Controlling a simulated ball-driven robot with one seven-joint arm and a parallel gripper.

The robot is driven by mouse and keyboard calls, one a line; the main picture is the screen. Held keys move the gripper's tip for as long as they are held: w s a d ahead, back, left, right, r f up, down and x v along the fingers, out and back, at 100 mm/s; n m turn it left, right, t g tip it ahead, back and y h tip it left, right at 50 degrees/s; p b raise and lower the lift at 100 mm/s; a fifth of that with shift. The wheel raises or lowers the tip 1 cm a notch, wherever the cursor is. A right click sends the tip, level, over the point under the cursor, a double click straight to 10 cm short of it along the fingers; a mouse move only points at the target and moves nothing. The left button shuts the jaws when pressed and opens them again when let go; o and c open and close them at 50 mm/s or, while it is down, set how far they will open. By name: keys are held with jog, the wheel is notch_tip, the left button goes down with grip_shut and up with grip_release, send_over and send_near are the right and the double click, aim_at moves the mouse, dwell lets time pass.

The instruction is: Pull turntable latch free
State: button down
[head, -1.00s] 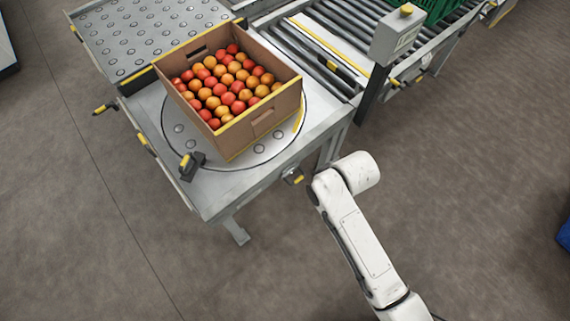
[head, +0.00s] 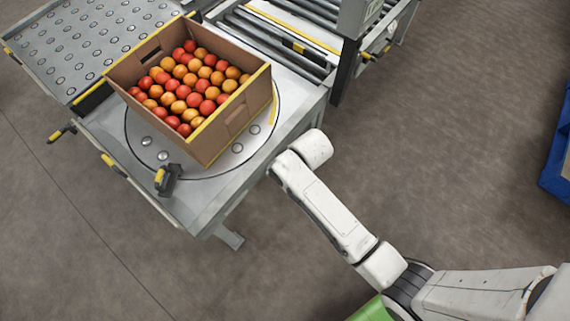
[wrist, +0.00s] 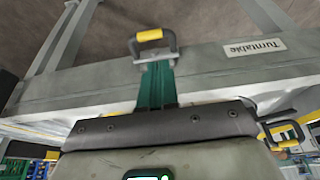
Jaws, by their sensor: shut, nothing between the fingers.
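In the wrist view a latch handle, a dark bracket with a yellow grip (wrist: 150,36), sticks out from the grey table side beside a "Turntable" label (wrist: 255,47). My gripper (wrist: 156,66) has green fingers, shut with nothing between them, pointing at the handle's base. The fingertips overlap the base in the picture; whether they touch it I cannot tell. In the head view my white arm hides the gripper and this handle. The round turntable (head: 138,126) carries a brown carton (head: 188,140) full of red and orange tomatoes.
A black and yellow stop (head: 168,180) stands at the turntable's near edge. Yellow-gripped handles (head: 62,132) project from the table's left side. A roller conveyor (head: 268,38) lies behind; a studded table (head: 85,45) is at upper left. A blue object (head: 556,160) lies far right. Floor between is open.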

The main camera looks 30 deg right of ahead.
jog(key=b+x, duration=0.1)
jog(key=x, duration=0.5)
jog(key=shift+f+b, duration=0.3)
jog(key=shift+f, duration=0.15)
jog(key=shift+w, duration=0.1)
